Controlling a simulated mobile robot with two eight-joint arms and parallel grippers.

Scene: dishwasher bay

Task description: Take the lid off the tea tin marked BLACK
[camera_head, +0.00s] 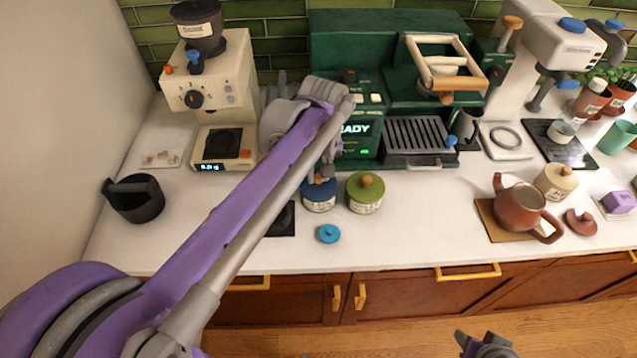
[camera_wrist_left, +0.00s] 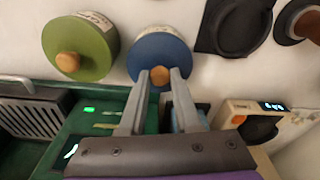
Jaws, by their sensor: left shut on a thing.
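A blue round tin (camera_head: 319,199) stands on the white counter, with a blue lid (camera_wrist_left: 160,55) and a wooden knob on top. A green tin (camera_head: 365,199) with a wooden knob stands beside it; it also shows in the left wrist view (camera_wrist_left: 92,42). A cream tin (camera_head: 551,187) stands far right, beside the teapot. The tins' labels are too small or blurred to read. My left gripper (camera_wrist_left: 159,76) is shut on the blue lid's knob, and the lid appears seated on its tin. My right gripper (camera_head: 484,346) shows only partly at the bottom edge, over the floor.
A small bright blue round piece (camera_head: 329,234) lies in front of the tins. The green coffee machine (camera_head: 360,140) stands close behind, the grinder (camera_head: 215,85) back left. A brown teapot (camera_head: 519,209) is to the right; the counter between it and the green tin is clear.

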